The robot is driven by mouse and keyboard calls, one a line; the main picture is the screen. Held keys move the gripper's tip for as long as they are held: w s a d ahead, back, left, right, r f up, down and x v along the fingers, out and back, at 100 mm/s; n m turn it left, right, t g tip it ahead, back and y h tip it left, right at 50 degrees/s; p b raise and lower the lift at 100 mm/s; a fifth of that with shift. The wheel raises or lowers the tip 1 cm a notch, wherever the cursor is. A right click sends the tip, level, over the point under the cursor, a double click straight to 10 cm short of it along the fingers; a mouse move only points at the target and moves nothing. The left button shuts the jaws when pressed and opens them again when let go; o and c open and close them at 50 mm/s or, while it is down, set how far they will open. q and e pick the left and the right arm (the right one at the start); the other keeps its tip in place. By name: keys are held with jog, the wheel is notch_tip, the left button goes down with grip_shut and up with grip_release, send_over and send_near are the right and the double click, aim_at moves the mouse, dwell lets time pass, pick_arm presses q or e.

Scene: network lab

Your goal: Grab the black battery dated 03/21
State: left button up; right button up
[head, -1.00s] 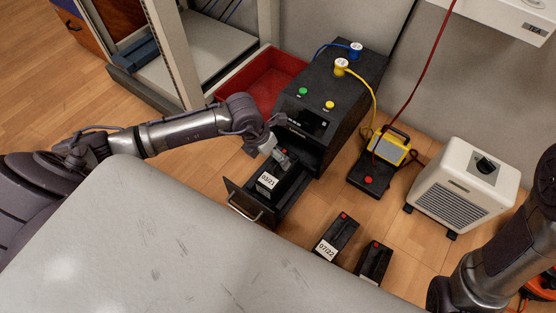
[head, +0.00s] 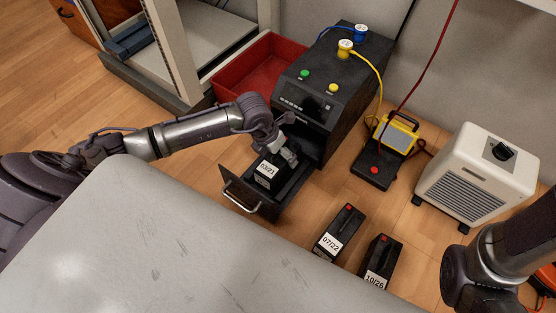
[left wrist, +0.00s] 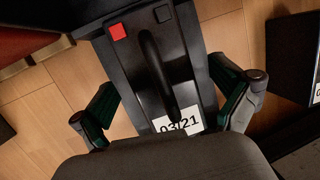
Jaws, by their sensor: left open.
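The black battery dated 03/21 (head: 266,172) sits in the open drawer (head: 250,202) of the black cabinet. In the left wrist view the battery (left wrist: 150,75) shows its handle, a red terminal and its white label. My left gripper (head: 286,156) is at the battery, over the drawer. In the left wrist view its open fingers (left wrist: 168,105) stand one on each side of the battery, with the handle between them. Whether they touch it is not clear. My right arm shows at the right edge of the head view; its fingers are not in view.
Batteries labelled 07/22 (head: 333,240) and 10/26 (head: 378,266) stand on the floor to the right. The black cabinet (head: 325,90) rises behind the drawer. A grey tabletop (head: 180,250) fills the foreground.

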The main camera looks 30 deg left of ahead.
pick_arm(q)
jog(key=shift+c, duration=0.3)
grip_shut()
jog(key=shift+r, duration=0.15)
jog(key=shift+r, duration=0.1)
